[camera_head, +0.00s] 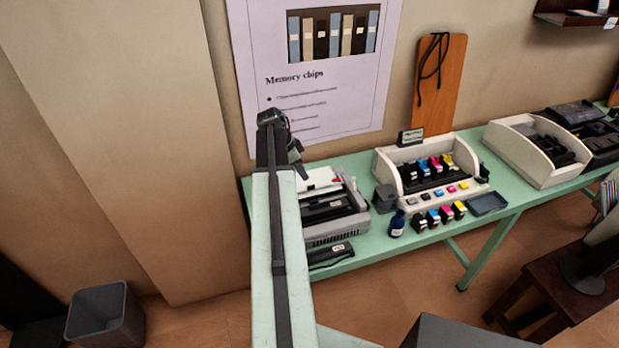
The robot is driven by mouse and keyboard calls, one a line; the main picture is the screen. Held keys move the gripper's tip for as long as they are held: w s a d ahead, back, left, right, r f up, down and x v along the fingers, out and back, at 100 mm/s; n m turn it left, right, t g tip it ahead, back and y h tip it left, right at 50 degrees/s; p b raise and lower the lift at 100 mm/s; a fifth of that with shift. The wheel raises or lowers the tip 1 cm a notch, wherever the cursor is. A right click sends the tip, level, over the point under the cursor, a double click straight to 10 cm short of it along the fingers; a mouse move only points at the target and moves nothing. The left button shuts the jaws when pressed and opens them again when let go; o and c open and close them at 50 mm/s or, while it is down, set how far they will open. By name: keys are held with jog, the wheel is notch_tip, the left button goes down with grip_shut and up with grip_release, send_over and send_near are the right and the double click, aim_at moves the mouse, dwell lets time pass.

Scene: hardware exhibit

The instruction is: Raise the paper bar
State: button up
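A grey-white printer-like machine (345,226) stands at the left end of a long green table (383,243). A white sheet (318,182) and dark bar-like parts (327,208) show on its top. I cannot tell for sure which part is the paper bar. My arm reaches up from the bottom of the picture and hides the machine's left side. My gripper (300,168) is at the arm's far end, by the machine's back left corner. Its fingers are small and dark, so I cannot tell their opening, nor whether they touch the machine.
To the right are a white ink-cartridge stand (447,183), loose cartridges (440,215), a blue bottle (397,223) and a white tray (537,150). A small black device (330,254) lies before the machine.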

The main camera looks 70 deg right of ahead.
aim_at(311, 186)
jog(key=b+x, duration=0.6)
jog(key=x, duration=0.1)
jog(key=shift+w+a+f+b, duration=0.1)
jog(key=shift+w+f+b, duration=0.05)
jog(key=shift+b, duration=0.25)
jog(key=shift+s+f+b, duration=0.25)
jog(key=shift+f+b, duration=0.1)
jog(key=shift+r, duration=0.1)
grip_shut()
dwell(0.5)
